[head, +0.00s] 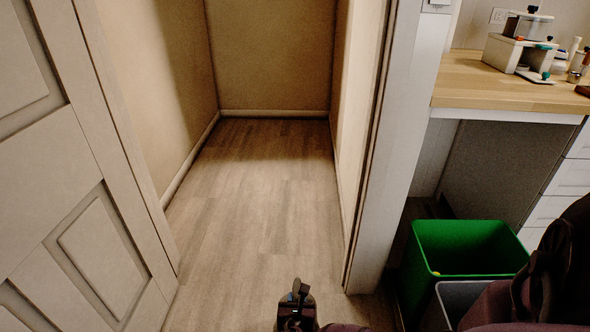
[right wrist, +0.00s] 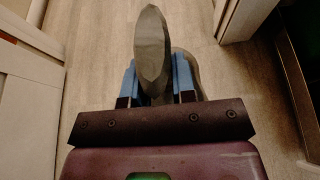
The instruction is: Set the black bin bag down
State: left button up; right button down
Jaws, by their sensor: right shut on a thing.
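My right gripper (right wrist: 156,82) shows its two blue fingers in the right wrist view, closed on a dark grey, narrow, upright piece (right wrist: 152,42), which I take to be the top of the black bin bag. A rounded grey part shows behind the right finger; most of the bag is hidden. In the head view my right gripper (head: 297,298) is at the bottom edge, in front of the doorway, with a small dark piece at its tip. I cannot tell whether the bag touches the floor. My left gripper is not in view.
The wood floor (head: 255,200) beyond the doorway is bare, with plain walls around it. A white panelled door (head: 60,200) stands at left and a door frame (head: 385,150) at right. A green bin (head: 465,250) and a grey bin (head: 455,300) stand under the counter (head: 500,92).

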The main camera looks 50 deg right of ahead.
notch_tip(320, 180, down, 3)
jog(key=shift+s+r+b, duration=0.1)
jog(key=shift+b, duration=0.5)
jog(key=shift+f+b, duration=0.3)
jog(key=shift+f, duration=0.2)
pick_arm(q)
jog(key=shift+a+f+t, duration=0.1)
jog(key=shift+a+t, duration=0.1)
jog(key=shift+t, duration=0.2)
pick_arm(e)
jog(key=shift+w+r, duration=0.1)
jog(key=shift+w, duration=0.1)
jog(key=c, duration=0.9)
grip_release()
jog(key=shift+s+f, duration=0.1)
jog(key=shift+f, duration=0.1)
jog(key=shift+c, duration=0.2)
